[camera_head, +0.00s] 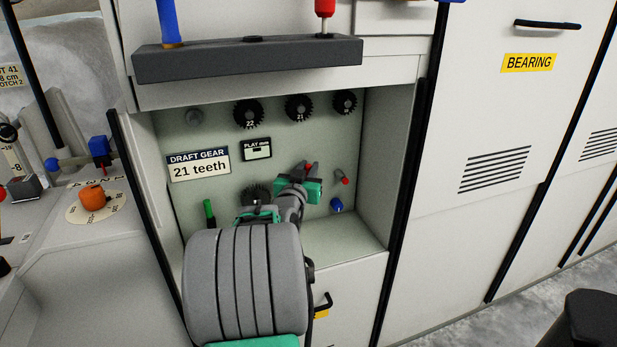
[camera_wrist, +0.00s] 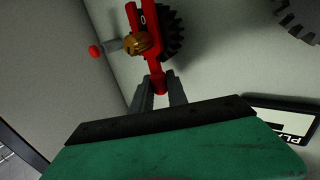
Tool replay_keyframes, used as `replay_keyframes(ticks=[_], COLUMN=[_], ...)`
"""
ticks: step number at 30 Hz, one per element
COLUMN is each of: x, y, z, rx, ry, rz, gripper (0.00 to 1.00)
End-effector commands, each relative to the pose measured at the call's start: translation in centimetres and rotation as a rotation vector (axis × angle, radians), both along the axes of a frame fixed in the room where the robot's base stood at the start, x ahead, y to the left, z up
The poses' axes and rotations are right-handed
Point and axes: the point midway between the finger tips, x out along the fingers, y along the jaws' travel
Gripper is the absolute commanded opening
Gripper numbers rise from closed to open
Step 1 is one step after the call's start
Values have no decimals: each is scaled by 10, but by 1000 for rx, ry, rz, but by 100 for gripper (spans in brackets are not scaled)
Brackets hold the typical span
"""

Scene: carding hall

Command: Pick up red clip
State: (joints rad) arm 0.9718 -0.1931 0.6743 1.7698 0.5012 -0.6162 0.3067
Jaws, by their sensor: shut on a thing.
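In the head view, a small red part of the clip (camera_head: 308,166) shows beside my gripper (camera_head: 306,177), inside the recess. Most of the clip is hidden there by my gripper.
A red-tipped peg (camera_head: 343,178) and a blue knob (camera_head: 336,204) sit to the right in the recess. Several gears, including one marked 21 (camera_head: 299,107), hang on the back wall. A grey ledge (camera_head: 248,60) holds blue and red handles above. The recess's right floor is clear.

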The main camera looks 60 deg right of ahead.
Motion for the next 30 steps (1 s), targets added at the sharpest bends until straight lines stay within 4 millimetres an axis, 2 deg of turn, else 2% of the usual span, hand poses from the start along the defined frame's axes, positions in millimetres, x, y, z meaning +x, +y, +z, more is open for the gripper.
replay_keyframes(ticks=[5,14,20,27,30], x=[0,0,-6,-21,-26], y=[0,0,40,119,147], z=[22,73,71,71,70], rx=[-5,-5,-3,-5,-4], ry=[-3,-3,-3,-3,-3], rz=[-1,-1,4,9,9], gripper=[0,0,0,0,0])
